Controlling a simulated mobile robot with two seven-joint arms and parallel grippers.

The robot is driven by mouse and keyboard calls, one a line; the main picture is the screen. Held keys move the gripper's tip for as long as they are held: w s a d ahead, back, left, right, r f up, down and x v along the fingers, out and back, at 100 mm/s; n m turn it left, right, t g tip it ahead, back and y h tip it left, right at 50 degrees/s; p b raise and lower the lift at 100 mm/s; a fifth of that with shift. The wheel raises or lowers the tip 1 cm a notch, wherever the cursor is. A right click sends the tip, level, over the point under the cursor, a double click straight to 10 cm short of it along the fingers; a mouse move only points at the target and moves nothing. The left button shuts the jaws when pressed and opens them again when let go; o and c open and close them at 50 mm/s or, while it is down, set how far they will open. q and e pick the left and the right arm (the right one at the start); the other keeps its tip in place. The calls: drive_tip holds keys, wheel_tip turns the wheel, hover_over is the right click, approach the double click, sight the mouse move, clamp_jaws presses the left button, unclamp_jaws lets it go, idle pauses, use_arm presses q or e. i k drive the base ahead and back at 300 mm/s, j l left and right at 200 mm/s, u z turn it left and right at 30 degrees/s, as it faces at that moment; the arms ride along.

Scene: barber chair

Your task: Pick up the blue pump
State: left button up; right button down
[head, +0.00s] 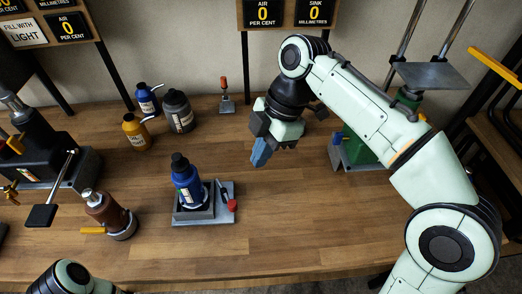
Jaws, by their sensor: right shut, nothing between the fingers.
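The blue pump (187,187), a blue body with a black top and a pale label, stands upright in a grey tray-like stand (208,218) left of the middle of the bench. My right gripper (260,154) hangs above the bench to the right of the pump and farther back, apart from it. Its blue fingers are shut and empty. Only a rounded part of my left arm shows at the bottom left; the left gripper is out of view.
A red-handled lever (232,204) sits at the stand's right side. A brown pump (108,215) stands to the left. Blue (148,99), yellow (136,131) and dark grey (178,111) bottles stand behind. A green machine (357,149) is at right. The front right bench is clear.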

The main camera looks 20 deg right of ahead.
sight(194, 195)
drive_tip(key=k+j, duration=0.3)
drive_tip(key=k, duration=0.15)
drive_tip(key=k+j, duration=0.3)
drive_tip(key=k, duration=0.15)
